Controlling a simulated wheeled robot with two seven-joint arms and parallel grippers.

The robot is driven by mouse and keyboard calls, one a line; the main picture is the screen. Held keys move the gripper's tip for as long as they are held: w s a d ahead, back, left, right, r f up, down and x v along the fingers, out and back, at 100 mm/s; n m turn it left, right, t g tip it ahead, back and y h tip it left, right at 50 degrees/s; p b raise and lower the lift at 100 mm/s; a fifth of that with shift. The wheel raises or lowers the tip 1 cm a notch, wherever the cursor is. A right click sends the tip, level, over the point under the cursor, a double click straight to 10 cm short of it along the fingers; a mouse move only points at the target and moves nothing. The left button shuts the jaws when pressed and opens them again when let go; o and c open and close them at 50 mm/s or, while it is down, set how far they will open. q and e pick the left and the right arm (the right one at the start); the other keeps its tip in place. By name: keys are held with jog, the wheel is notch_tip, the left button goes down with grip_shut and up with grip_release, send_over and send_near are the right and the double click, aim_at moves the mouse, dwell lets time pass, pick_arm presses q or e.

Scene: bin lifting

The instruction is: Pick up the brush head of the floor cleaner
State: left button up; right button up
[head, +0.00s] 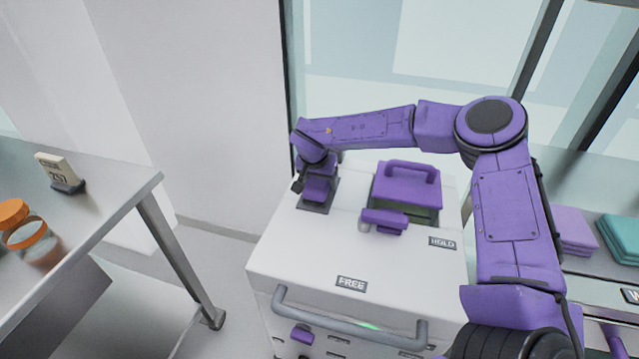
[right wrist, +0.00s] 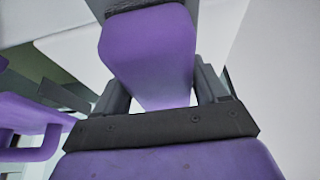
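A purple block (head: 318,188) stands in a dark socket at the back left of the white cabinet top. It may be the brush head, but its shape is partly hidden. My right gripper (head: 304,182) is at this block. In the right wrist view, the block (right wrist: 150,50) lies between the two dark fingers of my right gripper (right wrist: 163,88). The fingers stand apart at its sides, with small pale gaps near the palm. I cannot tell whether they press on it. My left gripper is not in view.
The white cabinet (head: 300,256) also carries a purple handled lid (head: 406,190) and a purple lever (head: 384,220), and has a grey front bar (head: 345,322). Folded cloths (head: 574,232) lie at right.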

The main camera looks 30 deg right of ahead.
jog(key=c, duration=0.9)
jog(key=shift+r, duration=0.1)
jog(key=shift+w+r, duration=0.1)
jog(key=shift+r, duration=0.25)
notch_tip(320, 180, up, 3)
jog(key=shift+f, duration=0.1)
jog(key=s+r, duration=0.1)
jog(key=s+a+r, duration=0.1)
jog(key=r, duration=0.1)
jog(key=s+a+r, duration=0.1)
jog(key=shift+s+r+p, duration=0.25)
jog(key=shift+r+p, duration=0.05)
jog(key=shift+p, duration=0.1)
jog(key=s+a+r, duration=0.1)
jog(key=s, duration=0.2)
jog(key=s+a+r, duration=0.3)
jog(key=s+a, duration=0.1)
jog(key=s, duration=0.1)
jog(key=shift+s+r, duration=0.35)
